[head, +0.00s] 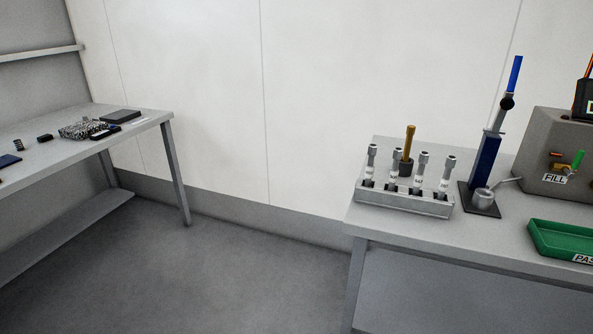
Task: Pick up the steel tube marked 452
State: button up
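Several steel tubes stand upright in a row in a grey metal rack (402,203) on the right table. From the left they include a first tube (371,160), a second tube (394,164) and, on the far right, a last tube (447,175). Each carries a small white label. The markings are too small to read, so I cannot tell which is 452. The tubes' lower ends are hidden in the rack. My gripper is not in view.
A brass rod in a dark base (405,167) stands just behind the tubes. A blue press-like stand (484,165) is right of the rack. Further right are a grey FILL box (550,150) and a green tray (565,240). A cluttered table (75,155) is at left, with clear floor between.

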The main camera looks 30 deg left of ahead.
aim_at(372, 148)
jog(key=j+u, duration=0.15)
jog(key=u, duration=0.7)
